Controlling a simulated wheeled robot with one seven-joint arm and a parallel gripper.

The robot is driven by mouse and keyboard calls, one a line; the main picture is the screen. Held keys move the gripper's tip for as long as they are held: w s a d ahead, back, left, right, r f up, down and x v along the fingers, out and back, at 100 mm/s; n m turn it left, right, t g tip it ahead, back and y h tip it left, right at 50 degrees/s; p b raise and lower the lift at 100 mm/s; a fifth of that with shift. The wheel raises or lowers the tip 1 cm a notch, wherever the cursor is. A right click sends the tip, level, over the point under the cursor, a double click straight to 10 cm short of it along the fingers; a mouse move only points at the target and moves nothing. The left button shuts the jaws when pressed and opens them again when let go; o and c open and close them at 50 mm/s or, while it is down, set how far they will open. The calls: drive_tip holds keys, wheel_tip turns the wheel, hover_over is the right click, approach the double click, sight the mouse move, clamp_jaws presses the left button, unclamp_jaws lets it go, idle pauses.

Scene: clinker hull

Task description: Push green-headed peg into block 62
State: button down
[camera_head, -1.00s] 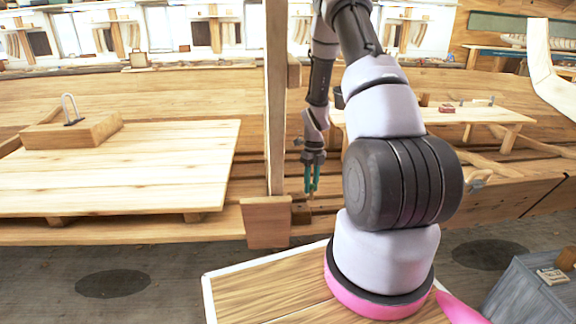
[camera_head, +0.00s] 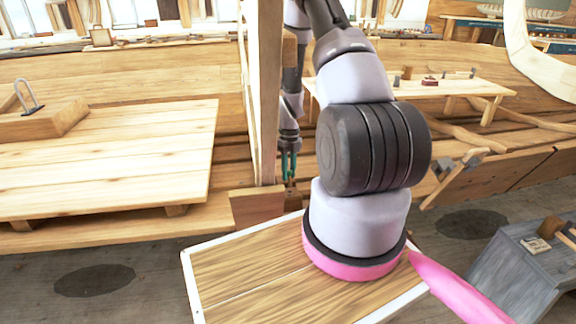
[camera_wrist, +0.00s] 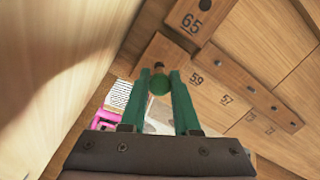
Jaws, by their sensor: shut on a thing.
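My gripper (camera_wrist: 160,78) has green fingers and is shut on the green-headed peg (camera_wrist: 158,85); its round green head shows between the fingertips in the wrist view. A wooden block (camera_wrist: 161,50) with a dark hole near its middle lies right beyond the fingertips; its number is not readable, so I cannot tell whether it is block 62. The peg's shaft is hidden, and I cannot tell whether its tip is in the hole. In the head view my gripper (camera_head: 289,165) points down, low beside the upright post, close above the hull's planks.
Block 65 (camera_wrist: 193,20), block 59 (camera_wrist: 196,78) and block 57 (camera_wrist: 227,99) lie near in the wrist view. An upright post (camera_head: 262,95) stands left of my gripper. A wooden table (camera_head: 110,150) is at left, and another low table (camera_head: 455,92) is at right.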

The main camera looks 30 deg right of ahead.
drive_tip(key=shift+s+f, duration=0.15)
drive_tip(key=shift+f, duration=0.2)
drive_tip(key=shift+s+a+f, duration=0.1)
drive_tip(key=shift+s+f, duration=0.1)
drive_tip(key=shift+f, duration=0.5)
drive_tip(key=shift+s+a+f, duration=0.1)
drive_tip(key=shift+s+f, duration=0.05)
drive_tip(key=shift+f, duration=0.5)
idle(1.0)
drive_tip(key=c, duration=0.6)
unclamp_jaws()
drive_tip(key=shift+o, duration=0.2)
wheel_tip(320, 180, up, 8)
drive_tip(key=w, duration=0.2)
drive_tip(key=shift+w+d+f, duration=0.15)
drive_tip(key=shift+d, duration=0.2)
